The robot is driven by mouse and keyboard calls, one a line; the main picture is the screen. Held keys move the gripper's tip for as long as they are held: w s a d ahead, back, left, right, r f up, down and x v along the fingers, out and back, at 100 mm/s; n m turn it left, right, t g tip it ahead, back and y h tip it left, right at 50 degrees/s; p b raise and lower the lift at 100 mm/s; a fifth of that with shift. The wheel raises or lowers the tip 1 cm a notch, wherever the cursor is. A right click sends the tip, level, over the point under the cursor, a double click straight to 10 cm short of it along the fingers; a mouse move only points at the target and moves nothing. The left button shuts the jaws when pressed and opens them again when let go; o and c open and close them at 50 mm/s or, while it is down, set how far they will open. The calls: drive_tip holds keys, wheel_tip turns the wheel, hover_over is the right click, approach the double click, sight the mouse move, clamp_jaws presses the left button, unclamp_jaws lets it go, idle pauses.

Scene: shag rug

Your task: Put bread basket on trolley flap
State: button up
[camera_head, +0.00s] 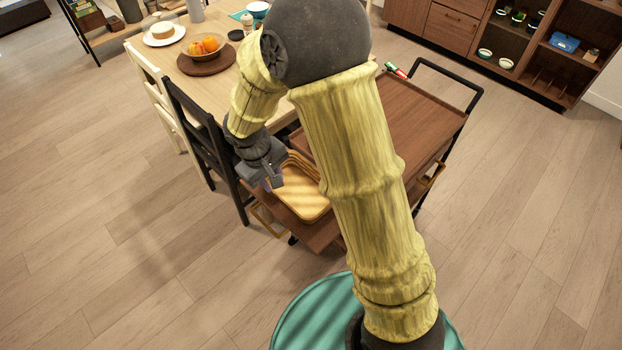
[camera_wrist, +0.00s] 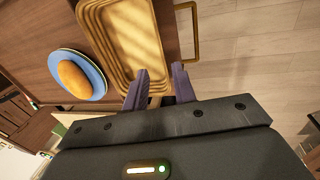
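The bread basket (camera_head: 306,202) is a tan, shallow tray with stacked-looking rims. It rests on the trolley flap (camera_head: 318,233) at the trolley's lower left end; my arm hides part of it in the head view. The basket also shows in the wrist view (camera_wrist: 128,38), on brown wood beside a gold handle (camera_wrist: 194,30). My gripper (camera_head: 270,184) is at the basket's left edge. In the wrist view my gripper (camera_wrist: 160,72) has its fingers apart, one over the basket's near corner and one just outside it. A gap shows between fingers and rim.
A blue plate with an oval bread-like item (camera_wrist: 74,78) lies beside the basket. The brown trolley top (camera_head: 410,125) is mostly clear. A black chair (camera_head: 215,150) and the dining table (camera_head: 215,85) stand close on the left. Open floor lies right and front left.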

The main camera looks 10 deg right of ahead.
drive_tip(key=s+d+r+m+y, duration=0.1)
drive_tip(key=s+d+r+m, duration=0.2)
drive_tip(key=d, duration=0.4)
drive_tip(key=s+d+r+m+t, duration=0.1)
drive_tip(key=s+d+r+m, duration=0.2)
drive_tip(key=s+d+r, duration=0.2)
drive_tip(key=s+d, duration=0.3)
drive_tip(key=shift+m+y, duration=0.4)
